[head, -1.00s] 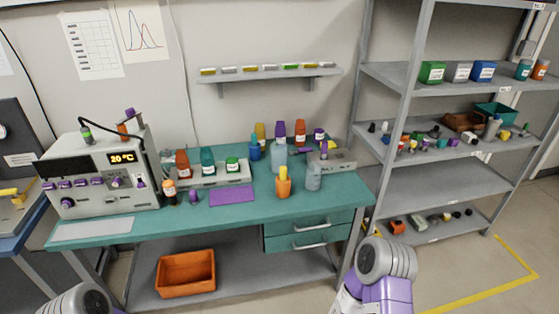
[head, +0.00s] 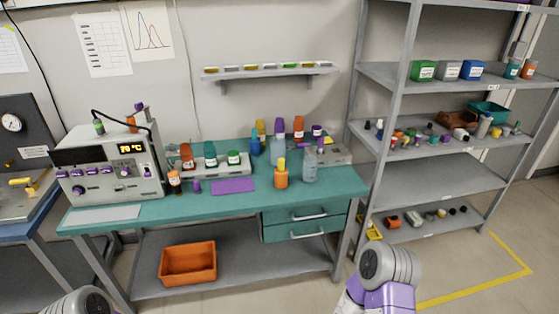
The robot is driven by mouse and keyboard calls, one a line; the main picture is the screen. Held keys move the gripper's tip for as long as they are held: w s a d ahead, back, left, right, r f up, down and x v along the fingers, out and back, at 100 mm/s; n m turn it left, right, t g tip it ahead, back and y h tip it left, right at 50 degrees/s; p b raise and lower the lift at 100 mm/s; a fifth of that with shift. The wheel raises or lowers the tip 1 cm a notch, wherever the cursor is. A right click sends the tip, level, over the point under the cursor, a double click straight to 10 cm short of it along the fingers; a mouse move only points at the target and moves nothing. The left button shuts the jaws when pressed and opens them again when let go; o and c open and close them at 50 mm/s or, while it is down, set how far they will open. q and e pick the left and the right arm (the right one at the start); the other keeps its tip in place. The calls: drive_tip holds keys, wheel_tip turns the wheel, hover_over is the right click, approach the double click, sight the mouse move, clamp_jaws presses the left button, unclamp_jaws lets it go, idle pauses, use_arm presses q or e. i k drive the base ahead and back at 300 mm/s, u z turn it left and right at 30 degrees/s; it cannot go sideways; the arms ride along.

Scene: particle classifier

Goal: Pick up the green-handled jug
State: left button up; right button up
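I cannot make out a jug with a green handle in the head view. A green box (head: 424,70) sits on the upper shelf at the right. Neither of my grippers is in view. Only links of my arms show, at the bottom left and bottom right of the centre.
A control machine (head: 108,165) stands on the bench's left end. An orange bottle (head: 281,177) and a clear bottle (head: 310,169) stand near its right end. An orange bin (head: 188,264) is underneath. A grey shelving rack (head: 455,185) stands at right, with open floor before it.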

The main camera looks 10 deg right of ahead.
sight(277, 149)
drive_tip(key=k, duration=0.95)
drive_tip(key=z, duration=0.8)
drive_tip(key=i, duration=2.45)
drive_tip(key=u, duration=1.2)
